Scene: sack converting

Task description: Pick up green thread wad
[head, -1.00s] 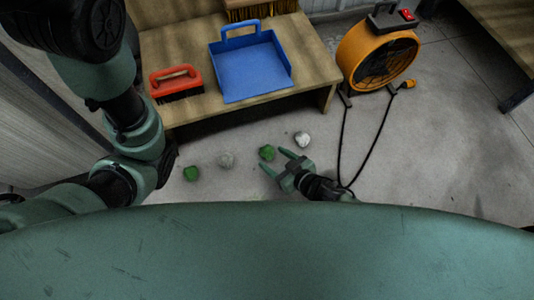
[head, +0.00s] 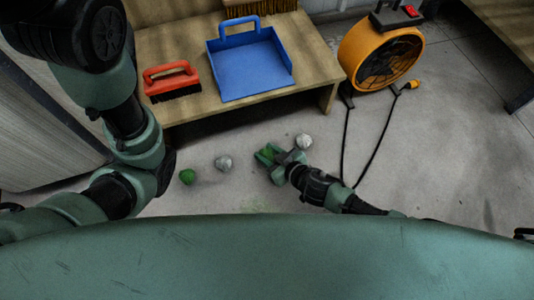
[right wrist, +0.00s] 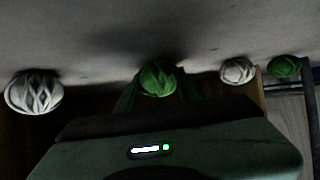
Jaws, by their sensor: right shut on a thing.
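A green thread wad (head: 267,152) is between the fingers of my right gripper (head: 268,155), low over the concrete floor. In the right wrist view the same green wad (right wrist: 158,78) sits between the fingertips, and the gripper is shut on it. Another green wad (head: 187,176) lies on the floor to the left; it also shows at the right of the right wrist view (right wrist: 284,67). My left arm comes down at the left of the head view; its gripper is not in view.
A white wad (head: 304,141) lies just right of my right gripper, and another white wad (head: 223,163) lies to its left. A low wooden bench (head: 185,112) holds a blue dustpan (head: 250,68) and a red brush (head: 171,78). An orange fan (head: 382,58) with a cable stands at the right.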

